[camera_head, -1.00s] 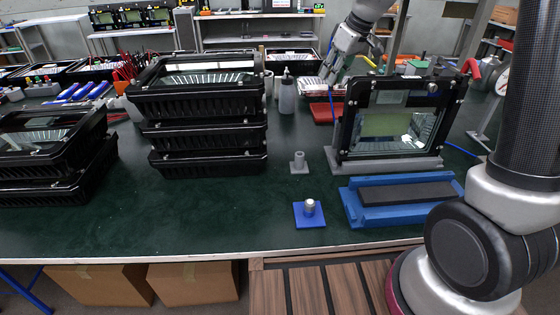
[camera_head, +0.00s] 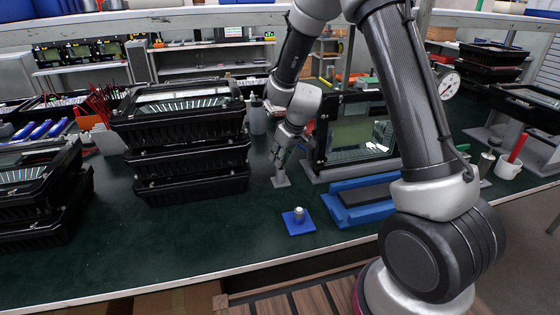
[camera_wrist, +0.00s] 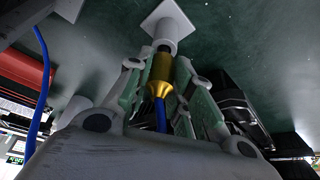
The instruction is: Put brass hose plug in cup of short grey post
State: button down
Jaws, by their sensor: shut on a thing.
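My gripper (camera_head: 282,155) is shut on the brass hose plug (camera_wrist: 161,72), right at the short grey post (camera_head: 281,182). In the wrist view my gripper (camera_wrist: 160,82) has a finger on each side of the plug. A blue hose (camera_wrist: 161,116) runs from the plug's near end. The plug's dark front end meets the mouth of the grey post (camera_wrist: 168,22), in line with it; I cannot tell whether it is inside the cup. In the head view my fingers hide the plug and most of the post.
Stacked black floodlight housings (camera_head: 190,165) stand left of the post. A framed housing (camera_head: 360,135) stands close on its right. A blue pad (camera_head: 298,226) with a metal peg (camera_head: 298,214) and a blue tray (camera_head: 360,211) lie in front. Bare green table lies between stack and pad.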

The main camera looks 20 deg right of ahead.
jog(key=shift+f, duration=0.7)
jog(key=c, duration=1.3)
grip_release()
jog(key=shift+f, duration=0.1)
jog(key=shift+o, duration=0.2)
jog(key=s+d+r+m, duration=0.1)
jog(key=s+d+r, duration=0.3)
jog(key=r, duration=0.5)
jog(key=s+d+r, duration=0.2)
jog(key=s+r, duration=0.4)
jog(key=r, duration=0.3)
jog(key=s+d+r+m+h, duration=0.1)
jog(key=s+d+r, duration=0.3)
jog(key=s, duration=0.8)
jog(key=s+d+r+m+h, duration=0.1)
jog(key=s+d+r+m, duration=0.3)
jog(key=s, duration=0.8)
jog(key=shift+d+r, duration=0.2)
jog(key=shift+d, duration=0.3)
